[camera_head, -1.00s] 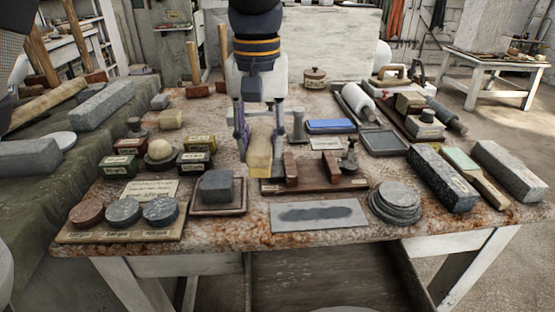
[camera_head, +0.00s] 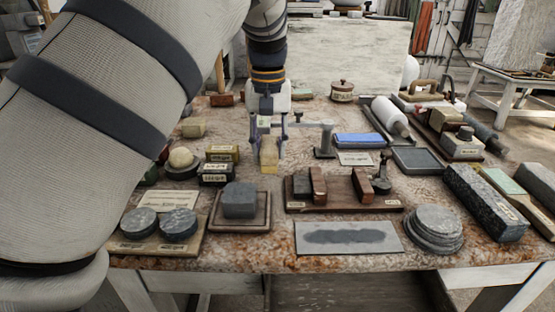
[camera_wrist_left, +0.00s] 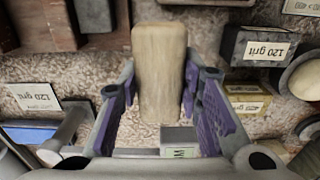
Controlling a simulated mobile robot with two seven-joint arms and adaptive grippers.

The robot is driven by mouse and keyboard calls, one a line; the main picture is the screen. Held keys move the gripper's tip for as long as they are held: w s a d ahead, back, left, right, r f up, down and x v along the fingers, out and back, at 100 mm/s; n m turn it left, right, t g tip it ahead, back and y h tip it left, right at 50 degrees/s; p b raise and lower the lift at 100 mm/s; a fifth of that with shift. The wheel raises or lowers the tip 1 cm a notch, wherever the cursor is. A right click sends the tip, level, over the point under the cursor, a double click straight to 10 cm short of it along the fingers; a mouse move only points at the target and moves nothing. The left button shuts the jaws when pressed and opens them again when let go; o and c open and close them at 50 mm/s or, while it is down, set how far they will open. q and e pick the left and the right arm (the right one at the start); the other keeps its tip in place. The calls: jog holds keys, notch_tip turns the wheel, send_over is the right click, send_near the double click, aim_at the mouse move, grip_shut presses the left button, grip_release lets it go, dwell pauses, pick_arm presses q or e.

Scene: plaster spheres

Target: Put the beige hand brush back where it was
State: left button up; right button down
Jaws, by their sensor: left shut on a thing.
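The beige hand brush (camera_head: 268,153), a pale block-like piece, is between the fingers of my left gripper (camera_head: 269,137). In the left wrist view, the brush (camera_wrist_left: 158,75) lies lengthwise between the purple-padded fingers (camera_wrist_left: 160,105), and the left gripper is shut on it. In the head view it hangs upright over the middle of the stone-topped table (camera_head: 250,248). I cannot tell whether its lower end touches the table. My right gripper is not in view.
A grey post with a side arm (camera_head: 325,140) stands just right of the brush. A wooden rack (camera_head: 343,190) is in front and to the right. Grit boxes (camera_head: 218,172) and a white ball on a dark base (camera_head: 181,158) are to the left. A blue block (camera_head: 359,140) lies further right.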

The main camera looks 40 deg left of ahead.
aim_at(269, 142)
pick_arm(q)
jog(key=f, duration=0.3)
jog(key=shift+w+a+f, duration=0.2)
jog(key=shift+a+f, duration=0.1)
jog(key=shift+f, duration=0.05)
jog(key=o, duration=1.2)
jog(key=shift+f, duration=0.1)
notch_tip(269, 142, up, 12)
jog(key=shift+r, duration=0.15)
